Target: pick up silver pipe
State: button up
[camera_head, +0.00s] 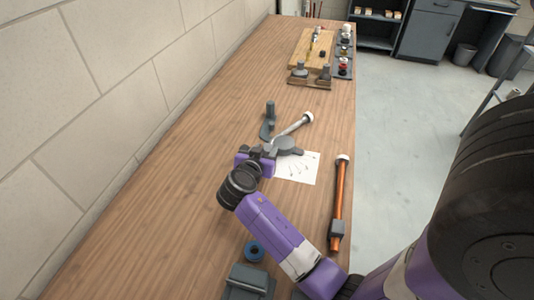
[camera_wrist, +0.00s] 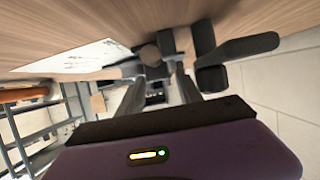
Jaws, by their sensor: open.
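The silver pipe (camera_head: 293,128) lies slanted on the wooden workbench in the head view, with a white cap at its far right end. Its near left end reaches a grey holder (camera_head: 288,147), close to my gripper. My gripper (camera_head: 268,150) is just left of that near end, low over the bench. In the wrist view my gripper's two dark fingers (camera_wrist: 158,92) stand apart, with dark grey fixture parts (camera_wrist: 212,60) beyond them. I cannot clearly make out the pipe in the wrist view, nor whether a finger touches it.
A white sheet (camera_head: 300,170) lies beside my gripper. An orange pipe (camera_head: 339,200) lies along the bench's right edge. A grey upright fixture (camera_head: 269,118) stands beyond my gripper. A wooden board (camera_head: 312,48) is far back. The bench's left side is clear.

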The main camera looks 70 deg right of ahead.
jog(key=shift+d+f, duration=0.25)
jog(key=shift+d, duration=0.25)
grip_shut()
jog(key=shift+r, duration=0.1)
